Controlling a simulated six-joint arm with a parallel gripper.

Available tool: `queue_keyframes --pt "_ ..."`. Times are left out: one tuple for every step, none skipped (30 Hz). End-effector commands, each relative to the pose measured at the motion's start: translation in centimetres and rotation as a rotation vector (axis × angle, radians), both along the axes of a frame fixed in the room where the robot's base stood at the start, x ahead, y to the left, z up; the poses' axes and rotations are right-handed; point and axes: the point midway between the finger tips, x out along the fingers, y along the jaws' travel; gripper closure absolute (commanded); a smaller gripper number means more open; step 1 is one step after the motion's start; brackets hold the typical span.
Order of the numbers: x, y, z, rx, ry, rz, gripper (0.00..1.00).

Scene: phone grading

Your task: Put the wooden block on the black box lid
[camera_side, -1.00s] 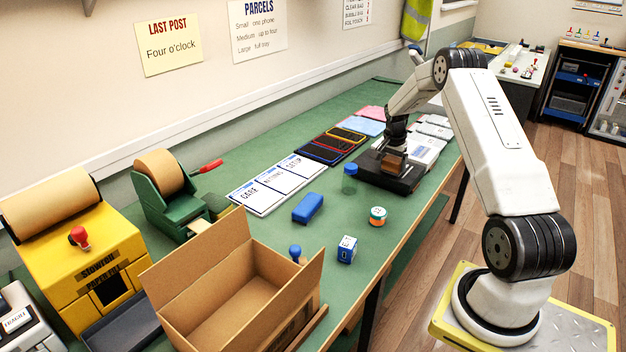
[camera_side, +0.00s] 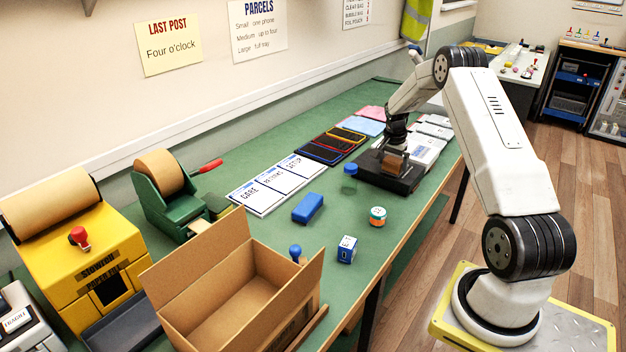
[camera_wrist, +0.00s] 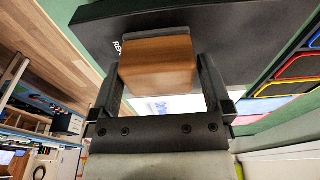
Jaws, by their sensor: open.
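The wooden block (camera_side: 393,164) is a small brown block resting on the black box lid (camera_side: 400,187) on the green table, right of centre in the side view. In the wrist view the wooden block (camera_wrist: 157,66) lies between my fingers, over the dark surface of the black box lid (camera_wrist: 250,25). My gripper (camera_wrist: 160,85) is open, with one finger on each side of the block. In the side view my gripper (camera_side: 394,152) is right over the block. Whether a finger still touches the block is hard to tell.
A white box (camera_side: 428,147) lies just behind the lid. Dark phones (camera_side: 330,146) lie to its left. An open carton (camera_side: 235,290) stands at front left.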

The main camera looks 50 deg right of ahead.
Motion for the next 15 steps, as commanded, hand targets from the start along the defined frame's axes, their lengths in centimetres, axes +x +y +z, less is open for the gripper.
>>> queue_keyframes --pt "0.1 0.1 0.5 -0.001 -0.001 0.0 0.0" --pt "0.1 0.1 0.8 -0.002 -0.002 0.0 0.0" --pt "0.1 0.2 1.2 -0.002 -0.002 0.0 0.0" --pt "0.1 0.2 1.5 -0.001 -0.001 0.0 0.0" --pt "0.1 0.3 1.9 -0.001 -0.001 0.0 0.0" --pt "0.1 0.3 2.4 -0.002 -0.002 0.0 0.0" --pt "0.1 0.4 2.8 -0.002 -0.002 0.0 0.0" --pt "0.1 0.5 3.3 -0.002 -0.002 0.0 0.0" --pt "0.1 0.6 3.9 -0.002 -0.002 0.0 0.0" --pt "0.1 0.6 4.4 -0.002 -0.002 0.0 0.0" --pt "0.1 0.7 4.9 -0.002 -0.003 0.0 0.0" --pt "0.1 0.8 5.6 -0.003 -0.003 0.0 0.0" --pt "0.1 0.9 6.1 -0.002 -0.002 0.0 0.0" --pt "0.1 1.0 6.6 -0.002 -0.002 0.0 0.0" --pt "0.1 1.1 7.3 -0.003 -0.003 0.0 0.0"
